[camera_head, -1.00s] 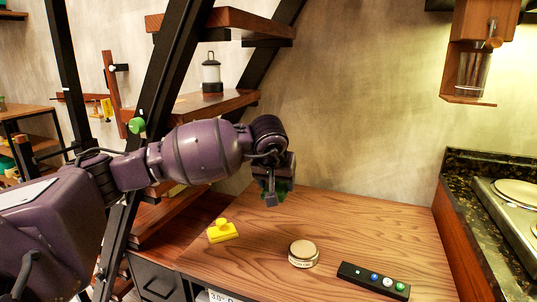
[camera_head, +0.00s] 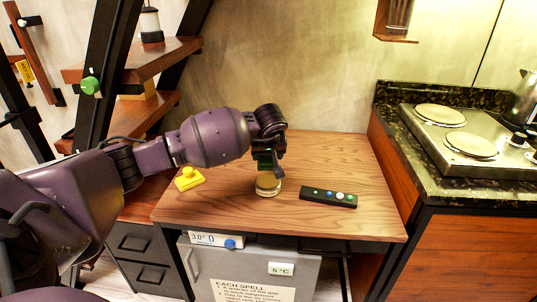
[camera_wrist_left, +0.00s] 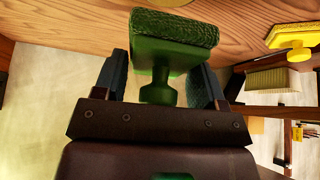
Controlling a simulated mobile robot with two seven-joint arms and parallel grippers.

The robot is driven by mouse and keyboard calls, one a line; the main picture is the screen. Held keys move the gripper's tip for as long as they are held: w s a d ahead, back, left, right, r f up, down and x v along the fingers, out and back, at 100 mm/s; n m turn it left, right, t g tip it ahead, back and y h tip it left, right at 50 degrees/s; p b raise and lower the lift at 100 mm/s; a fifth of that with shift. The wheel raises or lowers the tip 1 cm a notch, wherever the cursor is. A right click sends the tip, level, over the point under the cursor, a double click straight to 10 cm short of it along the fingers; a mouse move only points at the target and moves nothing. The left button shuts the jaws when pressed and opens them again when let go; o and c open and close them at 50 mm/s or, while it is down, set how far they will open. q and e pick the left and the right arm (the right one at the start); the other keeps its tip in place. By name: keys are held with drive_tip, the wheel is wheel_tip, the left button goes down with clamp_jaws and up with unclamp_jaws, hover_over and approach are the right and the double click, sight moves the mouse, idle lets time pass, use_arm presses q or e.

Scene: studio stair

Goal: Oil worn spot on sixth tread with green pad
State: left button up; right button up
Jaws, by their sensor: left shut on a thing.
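My left gripper (camera_head: 268,165) is shut on the green pad (camera_wrist_left: 175,38). It holds the pad by its knob, and the wide textured face points away from the gripper. In the head view the gripper hangs at the round oil tin (camera_head: 268,190) on the wooden counter (camera_head: 330,158) and partly hides it. I cannot tell whether the pad touches the tin. Stair treads (camera_head: 140,62) show at the left between dark stringers. I cannot tell which is the sixth, and no worn spot shows. My right gripper is not in view.
A yellow pad (camera_head: 189,180) lies left of the tin. A black strip with coloured buttons (camera_head: 328,197) lies to its right. A stone-topped stove unit (camera_head: 455,140) bounds the counter at the right. A green knob (camera_head: 91,85) sits on the stair stringer.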

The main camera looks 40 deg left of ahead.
sight(267, 177)
use_arm(q)
drive_tip(key=shift+f+b, duration=0.9)
drive_tip(key=shift+f, duration=2.1)
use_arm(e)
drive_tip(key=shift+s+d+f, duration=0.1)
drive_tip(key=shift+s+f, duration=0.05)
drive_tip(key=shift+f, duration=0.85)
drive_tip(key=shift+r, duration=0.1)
use_arm(q)
drive_tip(key=shift+f, duration=0.35)
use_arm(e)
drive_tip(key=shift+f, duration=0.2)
use_arm(q)
drive_tip(key=shift+f, duration=0.15)
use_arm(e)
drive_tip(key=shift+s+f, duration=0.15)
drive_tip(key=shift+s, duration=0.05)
use_arm(q)
drive_tip(key=shift+f, duration=0.1)
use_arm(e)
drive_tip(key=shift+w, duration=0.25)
